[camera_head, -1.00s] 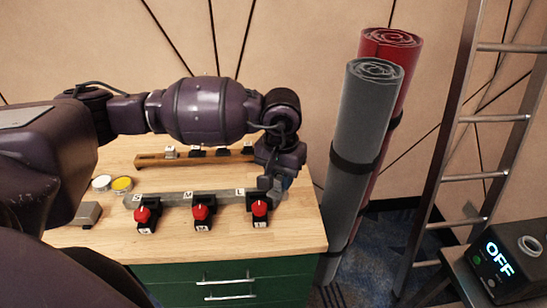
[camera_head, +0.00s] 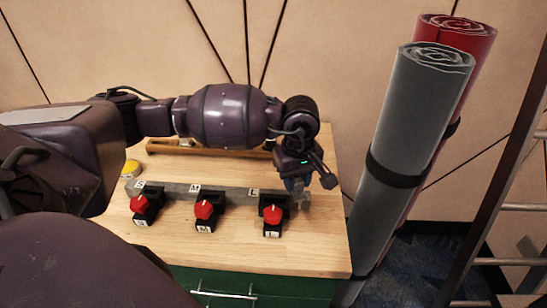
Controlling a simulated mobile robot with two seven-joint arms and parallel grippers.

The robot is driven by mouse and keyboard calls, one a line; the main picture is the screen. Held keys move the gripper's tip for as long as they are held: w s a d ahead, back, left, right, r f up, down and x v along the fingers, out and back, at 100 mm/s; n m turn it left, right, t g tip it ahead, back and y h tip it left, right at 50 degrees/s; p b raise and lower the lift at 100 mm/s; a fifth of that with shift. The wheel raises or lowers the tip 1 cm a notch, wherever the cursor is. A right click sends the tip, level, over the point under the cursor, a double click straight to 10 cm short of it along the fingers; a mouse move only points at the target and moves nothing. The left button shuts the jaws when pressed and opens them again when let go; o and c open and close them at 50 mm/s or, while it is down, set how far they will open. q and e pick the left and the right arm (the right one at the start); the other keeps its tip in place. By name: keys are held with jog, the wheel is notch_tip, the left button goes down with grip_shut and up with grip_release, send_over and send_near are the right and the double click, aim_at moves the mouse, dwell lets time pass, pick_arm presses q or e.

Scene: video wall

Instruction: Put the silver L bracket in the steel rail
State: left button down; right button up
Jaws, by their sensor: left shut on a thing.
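The steel rail (camera_head: 172,187) is a long grey strip lying across the wooden bench top, with S, M and L labels along it. My left gripper (camera_head: 298,184) points down at the right end of the rail, just past the L label. It is shut on a small grey piece, which looks like the silver L bracket (camera_head: 303,199). The fingers hide much of the bracket, so I cannot tell whether it touches the rail. My right gripper is not in view.
Several red-knobbed black clamps, such as the L one (camera_head: 272,214), stand along the rail's front. A wooden rail (camera_head: 185,148) lies behind, partly under my arm. A yellow-topped tin (camera_head: 131,168) is at left. Grey (camera_head: 405,130) and red (camera_head: 468,40) rolls stand right of the bench.

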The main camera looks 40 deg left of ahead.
pick_arm(q)
jog(key=w+a+r+n+p, duration=0.1)
jog(key=a+n+p, duration=0.1)
jog(key=a+n, duration=0.8)
jog(key=d+f+n+b, duration=0.1)
jog(key=f, duration=0.1)
jog(key=d+f+n+b, duration=0.1)
jog(key=d+f+n, duration=0.1)
jog(key=shift+f, duration=0.2)
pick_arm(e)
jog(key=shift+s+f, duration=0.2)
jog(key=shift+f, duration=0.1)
pick_arm(q)
jog(key=shift+d, duration=0.1)
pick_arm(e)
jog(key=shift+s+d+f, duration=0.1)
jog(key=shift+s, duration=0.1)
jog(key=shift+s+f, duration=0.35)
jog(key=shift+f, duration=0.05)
pick_arm(q)
jog(key=shift+f, duration=0.1)
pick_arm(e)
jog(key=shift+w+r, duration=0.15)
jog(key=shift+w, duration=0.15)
